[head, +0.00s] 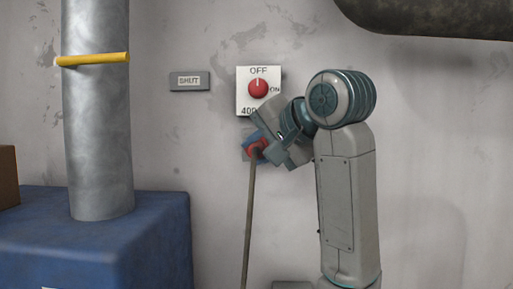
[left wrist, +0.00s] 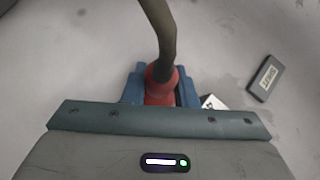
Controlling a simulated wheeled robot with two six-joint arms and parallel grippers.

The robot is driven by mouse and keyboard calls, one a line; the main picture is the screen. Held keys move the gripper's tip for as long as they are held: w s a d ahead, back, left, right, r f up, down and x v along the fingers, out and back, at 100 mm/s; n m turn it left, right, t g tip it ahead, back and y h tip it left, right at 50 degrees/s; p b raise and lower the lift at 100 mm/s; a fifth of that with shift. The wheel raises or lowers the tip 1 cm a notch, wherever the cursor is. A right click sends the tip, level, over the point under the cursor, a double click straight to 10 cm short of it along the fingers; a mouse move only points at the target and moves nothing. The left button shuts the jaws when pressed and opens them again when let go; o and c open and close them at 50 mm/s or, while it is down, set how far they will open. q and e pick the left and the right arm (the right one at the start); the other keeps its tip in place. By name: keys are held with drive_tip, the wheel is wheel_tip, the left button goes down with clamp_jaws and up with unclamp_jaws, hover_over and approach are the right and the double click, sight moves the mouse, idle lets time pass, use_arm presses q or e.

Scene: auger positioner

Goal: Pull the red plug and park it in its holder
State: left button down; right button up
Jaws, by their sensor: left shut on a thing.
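The red plug (head: 256,149) is at the blue socket (head: 246,140) on the wall, below the switch panel. A long drab cable (head: 249,215) hangs down from it. My left gripper (head: 267,151) is shut on the plug, reaching in from its right. My gripper body hides the lower part there. I cannot tell whether the plug is fully seated. I see no plug holder. My right gripper is not in view.
The white switch panel (head: 244,101) carries a red knob (head: 258,89), pointer toward OFF. A grey SHUT plate (head: 189,81) is to its left. A pipe with a yellow lever (head: 92,59) stands on a blue block (head: 150,235). A dark pipe (head: 430,18) crosses the top right.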

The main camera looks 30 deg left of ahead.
use_arm(q)
drive_tip(key=shift+r, duration=0.1)
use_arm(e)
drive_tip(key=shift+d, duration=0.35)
use_arm(q)
drive_tip(key=shift+f, duration=0.2)
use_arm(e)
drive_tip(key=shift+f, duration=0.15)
use_arm(q)
drive_tip(key=shift+r, duration=0.1)
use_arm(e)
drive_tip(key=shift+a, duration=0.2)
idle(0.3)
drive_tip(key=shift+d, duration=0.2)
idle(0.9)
use_arm(q)
drive_tip(key=shift+r, duration=0.1)
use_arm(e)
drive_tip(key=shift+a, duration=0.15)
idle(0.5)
use_arm(q)
drive_tip(key=shift+f+b, duration=0.2)
drive_tip(key=shift+b, duration=0.1)
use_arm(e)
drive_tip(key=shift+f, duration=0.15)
use_arm(q)
drive_tip(key=c, duration=1.8)
unclamp_jaws()
clamp_jaws()
